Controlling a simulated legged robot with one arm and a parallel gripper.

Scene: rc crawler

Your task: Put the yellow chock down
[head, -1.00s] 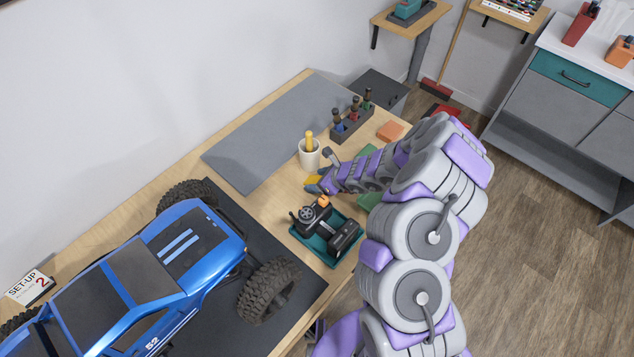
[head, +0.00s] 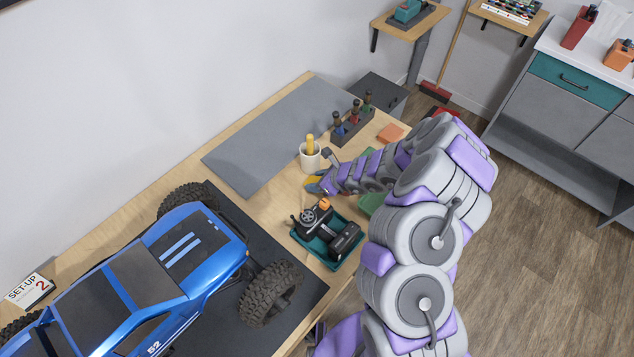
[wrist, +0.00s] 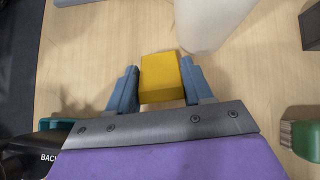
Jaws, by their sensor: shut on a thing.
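The yellow chock (wrist: 160,77) is between the two blue fingers of my gripper (wrist: 160,88) in the wrist view. The fingers are shut on its sides. Bare wooden tabletop (wrist: 95,50) shows around it; I cannot tell whether the chock touches the table. In the head view a small yellow part of the chock (head: 313,181) shows at the tip of my gripper (head: 316,186), and my arm hides the rest. It is just in front of the white cup and behind the teal tray.
The white cup (head: 309,157) is close to the chock. The teal tray (head: 345,252) holds a black controller (head: 322,225). A blue truck (head: 150,270) stands on a dark mat at left. A tool holder (head: 352,127) and an orange block (head: 390,133) are farther back.

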